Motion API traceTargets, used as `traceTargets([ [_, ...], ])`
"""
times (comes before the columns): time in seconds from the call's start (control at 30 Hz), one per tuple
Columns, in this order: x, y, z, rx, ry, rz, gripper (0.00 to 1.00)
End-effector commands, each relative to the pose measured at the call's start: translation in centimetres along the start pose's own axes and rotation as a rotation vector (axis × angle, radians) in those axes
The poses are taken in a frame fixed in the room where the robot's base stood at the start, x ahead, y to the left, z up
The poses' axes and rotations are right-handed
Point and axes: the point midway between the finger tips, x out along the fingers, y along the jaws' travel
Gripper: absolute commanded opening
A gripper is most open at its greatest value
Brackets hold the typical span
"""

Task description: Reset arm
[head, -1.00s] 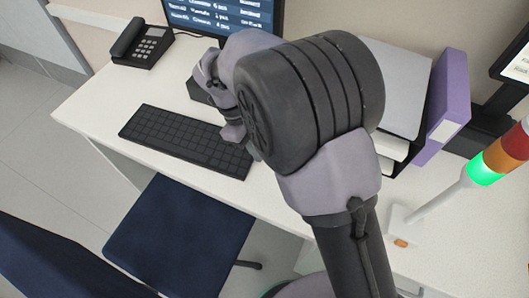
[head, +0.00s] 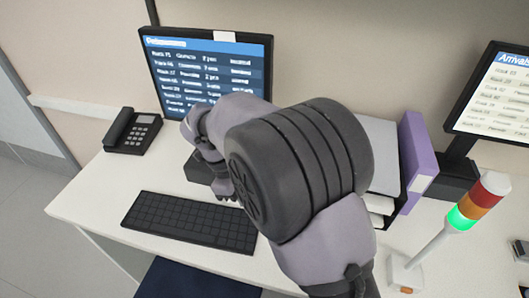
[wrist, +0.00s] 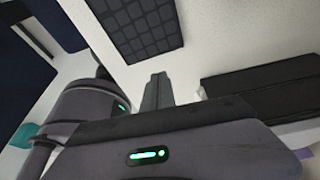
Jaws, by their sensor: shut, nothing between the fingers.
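My arm crosses the middle of the head view above the white desk (head: 85,200). My gripper shows in the wrist view (wrist: 157,84), its two fingers together and empty, over bare white desktop. In that view the black keyboard (wrist: 143,28) lies beyond the fingertips, apart from them. In the head view the gripper is partly hidden by my wrist, near the upper right of the keyboard (head: 188,222).
A monitor (head: 207,72) and a black phone (head: 133,131) stand at the back left. A purple binder (head: 415,165), a second screen (head: 495,95) and a lit signal tower (head: 478,203) stand at right. A dark blue chair (head: 195,280) is in front.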

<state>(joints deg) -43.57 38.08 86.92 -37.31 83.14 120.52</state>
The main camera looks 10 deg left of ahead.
Motion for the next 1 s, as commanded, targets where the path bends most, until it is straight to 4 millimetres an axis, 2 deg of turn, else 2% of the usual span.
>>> traceTargets([
  [0.07, -0.7, -0.3, -1.5, -0.038, -0.032, 0.0, 0.0],
  [0.17, -3.2, -0.5, -7.4, -0.205, -0.152, -0.023, 0.0],
  [0.2, -4.2, -0.1, -10.7, -0.302, -0.212, -0.055, 0.0],
  [0.27, -5.2, 1.4, -15.4, -0.458, -0.293, -0.139, 0.0],
  [0.3, -5.5, 2.7, -18.2, -0.559, -0.329, -0.213, 0.0],
  [0.4, -5.3, 6.5, -23.3, -0.786, -0.347, -0.425, 0.0],
  [0.43, -5.0, 7.5, -24.4, -0.843, -0.333, -0.485, 0.0],
  [0.5, -4.2, 9.7, -26.0, -0.955, -0.281, -0.607, 0.0],
  [0.63, -2.9, 11.9, -27.3, -1.083, -0.181, -0.737, 0.0],
  [1.0, -2.7, 12.4, -27.5, -1.127, -0.146, -0.768, 0.0],
])
